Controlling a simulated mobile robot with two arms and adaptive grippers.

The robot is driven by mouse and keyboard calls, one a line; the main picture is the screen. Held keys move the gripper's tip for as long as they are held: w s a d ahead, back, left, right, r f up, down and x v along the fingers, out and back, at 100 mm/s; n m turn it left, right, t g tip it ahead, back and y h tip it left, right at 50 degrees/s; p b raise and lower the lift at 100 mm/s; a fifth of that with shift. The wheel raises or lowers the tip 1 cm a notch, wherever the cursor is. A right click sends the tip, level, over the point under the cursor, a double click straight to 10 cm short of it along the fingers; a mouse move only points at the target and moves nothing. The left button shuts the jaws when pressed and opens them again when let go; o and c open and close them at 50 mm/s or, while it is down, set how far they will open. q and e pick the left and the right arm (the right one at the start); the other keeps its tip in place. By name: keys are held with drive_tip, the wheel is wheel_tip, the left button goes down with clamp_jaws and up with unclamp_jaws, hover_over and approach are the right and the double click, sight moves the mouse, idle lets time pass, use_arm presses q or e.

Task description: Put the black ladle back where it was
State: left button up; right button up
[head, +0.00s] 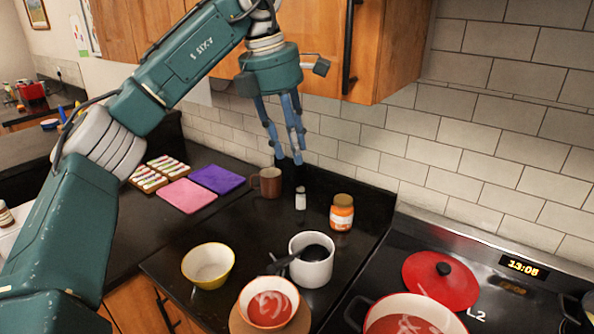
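A black ladle (284,262) leans over the rim of a white canister (312,270), its dark end sticking out to the left. How far it reaches inside is hard to tell. My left gripper (287,158) hangs high above the counter in front of the tiled wall, fingers pointing down. Its fingers are apart and I see nothing held between them. It is up and behind the canister, well clear of the ladle. My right gripper is not in view.
A yellow bowl (208,266), a red-and-white bowl (268,303), an orange-labelled jar (342,213), a small white bottle (300,199) and a brown mug (268,182) stand nearby. The stove at right holds a red lid (441,281) and a red pot (409,316).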

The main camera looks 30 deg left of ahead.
use_arm(q)
drive_tip(key=shift+v, duration=1.75)
